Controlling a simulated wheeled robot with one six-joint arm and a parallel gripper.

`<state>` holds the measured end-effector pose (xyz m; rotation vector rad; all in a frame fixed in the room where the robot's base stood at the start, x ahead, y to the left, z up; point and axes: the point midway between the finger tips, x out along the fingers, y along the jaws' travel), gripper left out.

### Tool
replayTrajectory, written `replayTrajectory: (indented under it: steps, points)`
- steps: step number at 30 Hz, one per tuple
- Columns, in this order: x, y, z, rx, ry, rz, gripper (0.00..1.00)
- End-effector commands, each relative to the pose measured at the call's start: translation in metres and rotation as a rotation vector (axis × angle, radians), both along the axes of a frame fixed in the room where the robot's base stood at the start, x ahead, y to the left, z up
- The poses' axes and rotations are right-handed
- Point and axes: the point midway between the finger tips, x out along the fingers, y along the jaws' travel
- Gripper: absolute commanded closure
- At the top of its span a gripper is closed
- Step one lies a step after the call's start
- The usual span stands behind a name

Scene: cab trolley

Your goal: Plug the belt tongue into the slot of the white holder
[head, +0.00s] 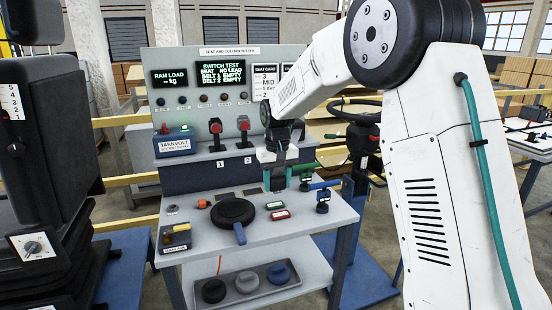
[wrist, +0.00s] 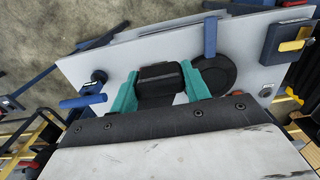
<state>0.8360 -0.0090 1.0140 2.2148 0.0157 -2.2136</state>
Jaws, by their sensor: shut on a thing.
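My gripper (head: 278,180) hangs just above the grey bench top, beside the front panel. In the wrist view its teal fingers (wrist: 160,88) are shut on a dark block (wrist: 160,75), with one finger on each side. I cannot tell whether this block is the grip of the belt tongue; no metal tongue shows. I cannot make out a white holder with a slot for certain. Two red-topped units, (head: 215,127) and (head: 243,124), stand on the panel ledge above labels 1 and 2. The panel screen (head: 222,72) reads belt 1 empty and belt 2 empty.
A black disc with a blue handle (head: 232,210) lies on the bench (head: 200,237). A blue-handled post (head: 322,197) stands near the right edge. A steering wheel (head: 362,101) is behind.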

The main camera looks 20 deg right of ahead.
Motion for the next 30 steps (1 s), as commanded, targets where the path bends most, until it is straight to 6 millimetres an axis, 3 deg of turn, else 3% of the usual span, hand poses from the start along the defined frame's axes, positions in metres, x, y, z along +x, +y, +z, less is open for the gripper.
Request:
replayTrajectory:
  steps: [6, 12, 15, 19, 30]
  points:
    - [-0.025, -0.009, -0.109, 0.000, 0.011, -0.004, 0.95]
    - [-0.063, -0.017, -0.185, 0.000, 0.007, -0.010, 0.95]
    - [-0.078, -0.019, -0.206, 0.000, 0.005, -0.012, 0.95]
    - [-0.088, -0.021, -0.220, 0.000, 0.002, -0.014, 0.95]
    - [-0.090, -0.021, -0.222, 0.000, 0.000, -0.014, 0.95]
